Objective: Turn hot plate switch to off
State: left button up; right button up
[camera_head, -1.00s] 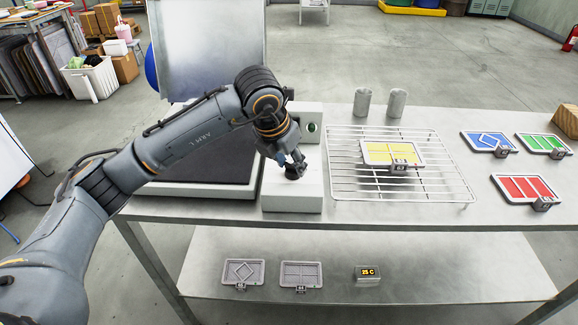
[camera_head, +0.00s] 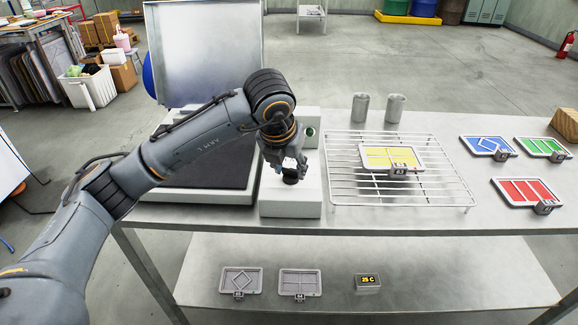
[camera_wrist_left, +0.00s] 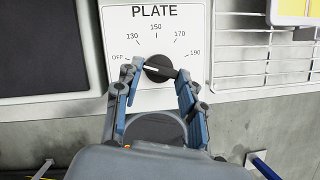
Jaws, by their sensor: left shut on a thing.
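The hot plate's control box (camera_head: 292,205) is a pale block beside the dark plate (camera_head: 213,172). In the left wrist view its dial panel (camera_wrist_left: 118,91) reads PLATE, with OFF at left, then 130, 150, 170 and 190 at right. The black knob (camera_wrist_left: 158,63) carries a white mark lying nearly level; I cannot tell for sure which end is the pointer. It also shows in the head view (camera_head: 290,179). My left gripper (camera_head: 291,172) is shut on the knob, one finger at each side. My right gripper is in neither view.
A wire rack (camera_head: 342,193) with a yellow tray (camera_head: 407,155) stands right of the box. Two metal cups (camera_head: 396,109) stand behind it. Blue, green and red trays (camera_head: 525,189) lie farther right. A raised metal lid (camera_head: 204,50) stands behind the plate.

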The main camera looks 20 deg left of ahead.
pick_arm(q)
jog(key=o, duration=1.2)
jog(key=v, duration=1.2)
jog(key=shift+w, duration=0.1)
